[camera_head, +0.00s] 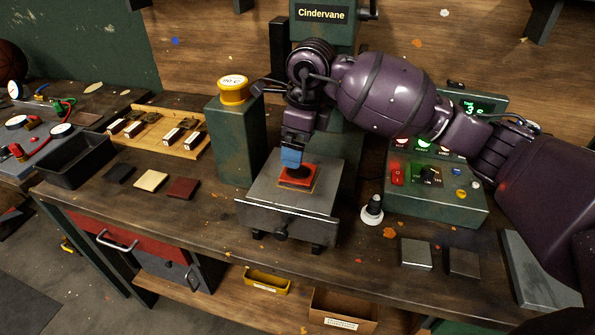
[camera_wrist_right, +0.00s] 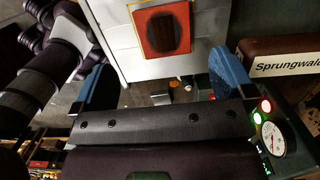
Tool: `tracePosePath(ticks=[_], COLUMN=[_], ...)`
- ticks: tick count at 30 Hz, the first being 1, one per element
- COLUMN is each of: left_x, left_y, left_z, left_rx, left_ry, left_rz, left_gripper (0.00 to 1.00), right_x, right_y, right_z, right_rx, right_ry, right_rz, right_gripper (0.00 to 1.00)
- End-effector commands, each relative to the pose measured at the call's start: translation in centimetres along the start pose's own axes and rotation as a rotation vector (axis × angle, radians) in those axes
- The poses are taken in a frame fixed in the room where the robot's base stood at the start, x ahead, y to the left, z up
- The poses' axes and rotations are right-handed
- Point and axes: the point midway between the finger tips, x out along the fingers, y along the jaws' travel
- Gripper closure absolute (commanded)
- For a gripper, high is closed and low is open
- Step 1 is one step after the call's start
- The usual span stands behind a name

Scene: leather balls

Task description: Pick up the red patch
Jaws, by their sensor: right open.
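A red patch (camera_head: 297,174) with a dark round mark and a thin yellowish edge lies on the grey plate (camera_head: 262,200) of the green press. In the right wrist view the red patch (camera_wrist_right: 146,32) is at the top centre, just beyond my fingers. My right gripper (camera_head: 292,158) is just above the far side of the patch, its blue fingers pointing down. In the wrist view my right gripper (camera_wrist_right: 160,64) is open, with nothing between its two blue fingers. Whether a fingertip touches the patch I cannot tell. My left gripper is not in view.
A darker red square (camera_head: 183,188), a cream square (camera_head: 150,180) and a black square (camera_head: 120,173) lie on the bench at left. A yellow button (camera_head: 233,90) tops a green post beside the plate. A green control box (camera_head: 435,200) stands right.

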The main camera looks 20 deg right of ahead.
Motion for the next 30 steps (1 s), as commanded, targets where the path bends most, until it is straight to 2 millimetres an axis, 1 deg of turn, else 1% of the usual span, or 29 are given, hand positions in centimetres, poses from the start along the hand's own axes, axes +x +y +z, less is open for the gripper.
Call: tracePosePath(ticks=[1, 3, 11, 16, 21, 24, 30], left_x=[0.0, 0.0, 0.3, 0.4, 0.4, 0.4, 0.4], left_y=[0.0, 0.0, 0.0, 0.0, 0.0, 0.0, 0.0], left_z=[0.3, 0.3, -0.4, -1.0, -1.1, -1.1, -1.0], left_rx=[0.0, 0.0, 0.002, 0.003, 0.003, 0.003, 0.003], left_ry=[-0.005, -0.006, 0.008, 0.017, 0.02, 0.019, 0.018], left_rz=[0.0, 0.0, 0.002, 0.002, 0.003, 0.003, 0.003], left_gripper=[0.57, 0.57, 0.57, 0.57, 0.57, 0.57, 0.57], right_x=[0.7, 1.5, 3.0, 5.3, 7.1, 7.4, 7.4], right_y=[0.0, 0.0, -0.1, -0.3, -0.4, -0.4, -0.4], right_z=[0.0, 0.0, -0.2, -0.9, -0.8, -0.8, -0.8], right_rx=[0.0, -0.001, 0.001, 0.001, -0.001, -0.001, -0.001], right_ry=[0.0, 0.0, -0.002, -0.001, -0.003, -0.003, -0.003], right_rz=[0.003, 0.003, 0.003, 0.005, 0.004, 0.002, 0.002], right_gripper=[0.0, 0.0, 0.0, 0.0, 0.0, 0.0, 0.0])
